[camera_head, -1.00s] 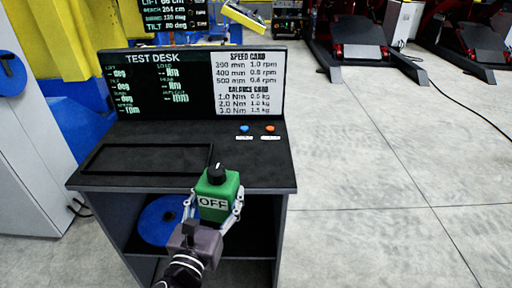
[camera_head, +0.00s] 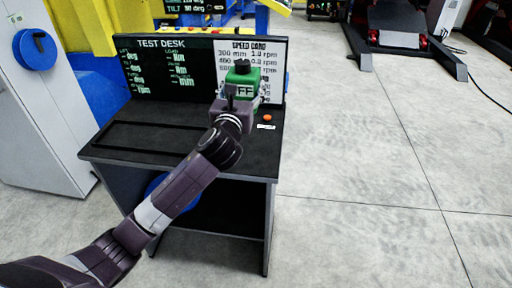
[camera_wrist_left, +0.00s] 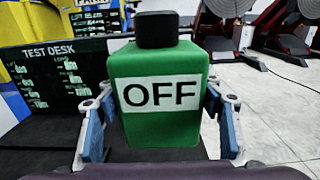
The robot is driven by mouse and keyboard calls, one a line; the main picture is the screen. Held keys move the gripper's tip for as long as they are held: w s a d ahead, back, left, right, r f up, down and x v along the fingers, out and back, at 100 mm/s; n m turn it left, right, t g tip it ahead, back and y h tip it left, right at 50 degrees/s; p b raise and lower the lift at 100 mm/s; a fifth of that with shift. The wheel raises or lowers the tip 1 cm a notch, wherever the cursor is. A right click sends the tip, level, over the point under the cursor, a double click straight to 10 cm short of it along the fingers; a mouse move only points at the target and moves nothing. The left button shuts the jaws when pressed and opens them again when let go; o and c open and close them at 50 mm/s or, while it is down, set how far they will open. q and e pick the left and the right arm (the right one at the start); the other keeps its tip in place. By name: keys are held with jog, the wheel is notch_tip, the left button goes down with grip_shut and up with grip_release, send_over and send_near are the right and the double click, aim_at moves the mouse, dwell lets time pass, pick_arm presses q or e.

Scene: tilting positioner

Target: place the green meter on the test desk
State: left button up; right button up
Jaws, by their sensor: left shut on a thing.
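The green meter (camera_head: 242,78) is a green box with a black knob on top and a white "OFF" label. My left gripper (camera_head: 240,97) is shut on it, with a finger on each side; in the left wrist view the meter (camera_wrist_left: 160,125) stands upright between the blue-padded fingers (camera_wrist_left: 160,118). The test desk (camera_head: 255,150) has a black top and a back panel with a display and a speed card. The meter is in front of the card, over the right part of the top. Whether its base touches the desk is hidden by my gripper. My right gripper is not seen.
A framed rectangular area (camera_head: 150,135) on the desk's left top is empty. An orange button (camera_head: 267,118) is at the right of the top. A grey cabinet (camera_head: 45,120) stands at left; open floor lies right.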

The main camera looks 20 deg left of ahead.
pick_arm(q)
jog(key=f+b, duration=0.1)
jog(key=f, duration=0.5)
jog(key=f+b, duration=0.1)
jog(key=f, duration=0.6)
jog(key=f+b, duration=0.2)
jog(key=f, duration=0.4)
jog(key=shift+a+f, duration=0.15)
jog(key=shift+a, duration=0.15)
jog(key=shift+s, duration=0.1)
jog(key=o, duration=1.5)
jog(key=shift+f, duration=0.1)
jog(key=shift+c, duration=0.2)
